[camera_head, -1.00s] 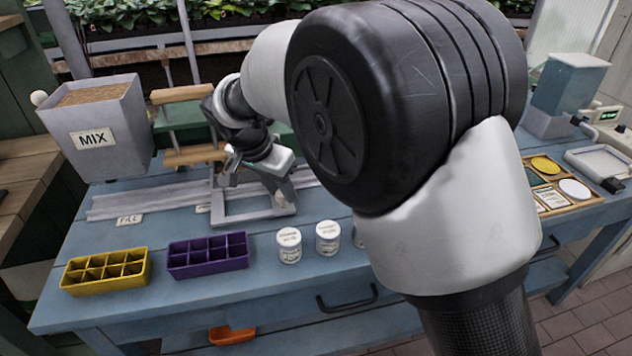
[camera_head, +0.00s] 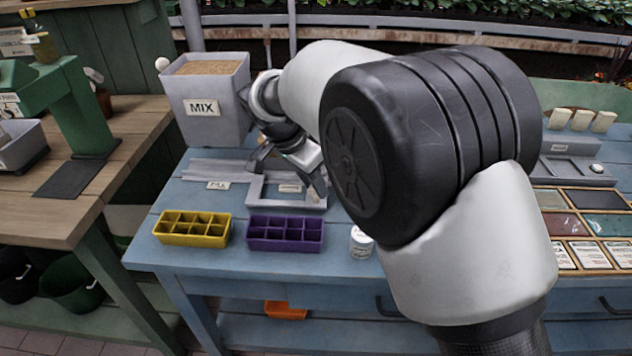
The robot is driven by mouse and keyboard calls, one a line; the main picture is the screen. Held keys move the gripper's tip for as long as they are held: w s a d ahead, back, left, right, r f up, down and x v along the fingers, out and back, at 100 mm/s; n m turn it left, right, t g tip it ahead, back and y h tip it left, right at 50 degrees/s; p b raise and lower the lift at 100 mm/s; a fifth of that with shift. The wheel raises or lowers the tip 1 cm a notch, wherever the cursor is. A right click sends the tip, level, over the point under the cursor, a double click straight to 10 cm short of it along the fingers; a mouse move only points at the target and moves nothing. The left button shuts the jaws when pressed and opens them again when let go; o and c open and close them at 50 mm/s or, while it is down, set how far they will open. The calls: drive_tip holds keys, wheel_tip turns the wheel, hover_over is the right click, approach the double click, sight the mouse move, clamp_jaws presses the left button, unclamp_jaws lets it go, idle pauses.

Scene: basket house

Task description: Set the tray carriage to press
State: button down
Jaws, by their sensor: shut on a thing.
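The tray carriage (camera_head: 256,193) is a grey open frame on a pale flat rail (camera_head: 200,170) at the back of the blue bench. My gripper (camera_head: 318,190) reaches down to its right end and is shut, seemingly on the carriage's upright part; my arm partly hides the contact. A label reading FILL (camera_head: 217,185) is by the rail, left of the carriage. A second small label (camera_head: 290,188), too small to read, shows inside the frame's opening. The press is not clearly seen behind my arm.
A grey MIX bin (camera_head: 206,125) stands behind the rail. A yellow cell tray (camera_head: 193,240) and a purple cell tray (camera_head: 285,247) sit in front. A white jar (camera_head: 361,243) stands beside my forearm, which hides the bench's middle. A green stand (camera_head: 85,110) is at left.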

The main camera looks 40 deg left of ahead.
drive_tip(key=c, duration=1.4)
unclamp_jaws()
drive_tip(key=shift+c, duration=0.2)
drive_tip(key=p+v, duration=0.3)
drive_tip(key=v, duration=1.4)
drive_tip(key=shift+r+p, duration=0.25)
drive_tip(key=shift+p, duration=0.15)
drive_tip(key=shift+w, duration=0.1)
